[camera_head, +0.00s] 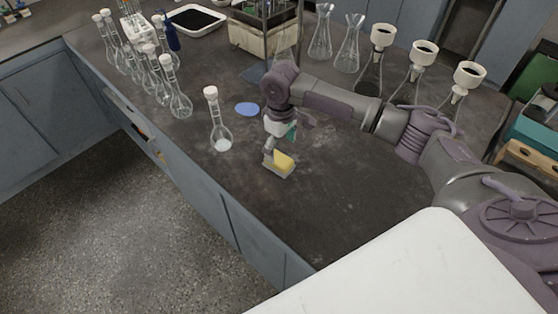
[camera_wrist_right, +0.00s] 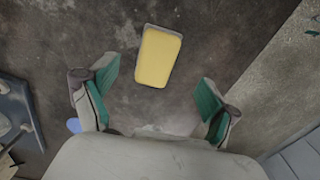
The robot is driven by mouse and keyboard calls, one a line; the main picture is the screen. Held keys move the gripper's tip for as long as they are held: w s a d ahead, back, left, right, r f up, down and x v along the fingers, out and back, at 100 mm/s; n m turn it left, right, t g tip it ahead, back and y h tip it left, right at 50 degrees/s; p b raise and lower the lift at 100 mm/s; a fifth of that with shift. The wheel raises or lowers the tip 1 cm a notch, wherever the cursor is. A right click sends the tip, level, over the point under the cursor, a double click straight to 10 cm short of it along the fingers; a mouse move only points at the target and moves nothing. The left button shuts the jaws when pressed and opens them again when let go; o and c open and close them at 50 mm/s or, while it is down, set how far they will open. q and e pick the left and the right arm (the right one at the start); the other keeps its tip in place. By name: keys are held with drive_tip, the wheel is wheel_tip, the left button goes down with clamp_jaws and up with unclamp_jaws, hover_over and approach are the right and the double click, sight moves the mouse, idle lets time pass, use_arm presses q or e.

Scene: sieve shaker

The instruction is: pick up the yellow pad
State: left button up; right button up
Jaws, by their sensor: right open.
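The yellow pad (camera_head: 284,162) lies on the dark bench top near its front edge, with a grey layer showing at its side. In the right wrist view the yellow pad (camera_wrist_right: 158,57) is a rounded rectangle with a thin grey rim. My right gripper (camera_head: 280,141) hangs just behind the pad, pointing down. In the wrist view the right gripper (camera_wrist_right: 157,84) is open and empty, its teal finger pads wide apart, with the pad ahead of and between them. I cannot tell the exact height of the fingertips above the bench. My left gripper does not show.
A flask with a white stopper (camera_head: 220,130) stands left of the pad, beside a flat blue disc (camera_head: 247,109). Several stoppered flasks crowd the left back. Flasks with white funnels (camera_head: 424,53) stand behind my right arm. Bare bench (camera_head: 330,190) lies right of the pad.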

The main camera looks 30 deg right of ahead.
sight(279, 158)
drive_tip(key=shift+f, duration=1)
drive_tip(key=f, duration=0.2)
drive_tip(key=w+f+p, duration=0.1)
drive_tip(key=f, duration=0.1)
drive_tip(key=shift+f, duration=0.3)
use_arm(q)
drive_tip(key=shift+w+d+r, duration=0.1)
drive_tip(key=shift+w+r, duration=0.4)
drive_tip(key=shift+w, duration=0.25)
use_arm(e)
drive_tip(key=shift+s, duration=0.1)
drive_tip(key=shift+c, duration=1.1)
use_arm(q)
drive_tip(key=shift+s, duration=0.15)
use_arm(e)
drive_tip(key=c, duration=1)
drive_tip(key=shift+r, duration=0.1)
